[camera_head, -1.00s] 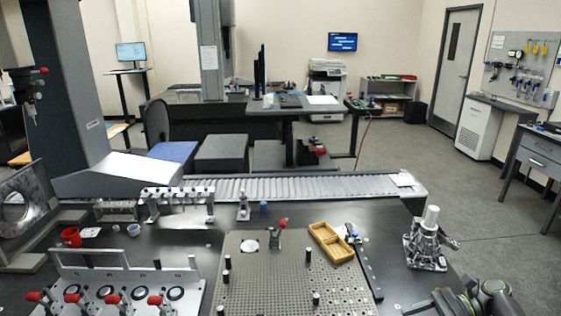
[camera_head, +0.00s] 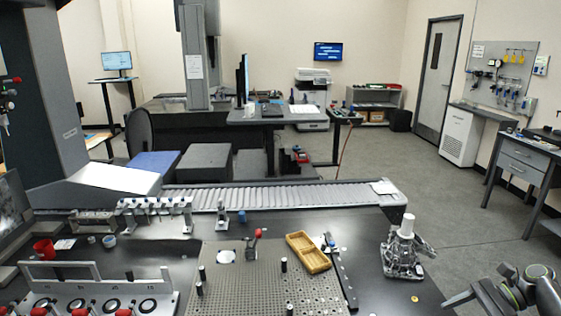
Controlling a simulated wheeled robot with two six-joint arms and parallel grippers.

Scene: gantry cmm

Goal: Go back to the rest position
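My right arm shows at the lower right corner of the head view, with its gripper (camera_head: 462,300) low beside the dark table's right edge. The gripper is small and partly cut off, so its opening cannot be told. My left gripper is out of view. The dark table (camera_head: 350,225) carries a perforated metal plate (camera_head: 240,285) in the middle front. A cast metal part with a light cylinder on top (camera_head: 403,250) stands upright at the table's right side, apart from my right arm.
A yellow two-compartment tray (camera_head: 308,252) lies at the plate's back right. A fixture with red-handled clamps (camera_head: 95,290) stands front left, near a red cup (camera_head: 43,249). A roller conveyor (camera_head: 280,195) runs along the back. Open floor (camera_head: 470,215) lies to the right.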

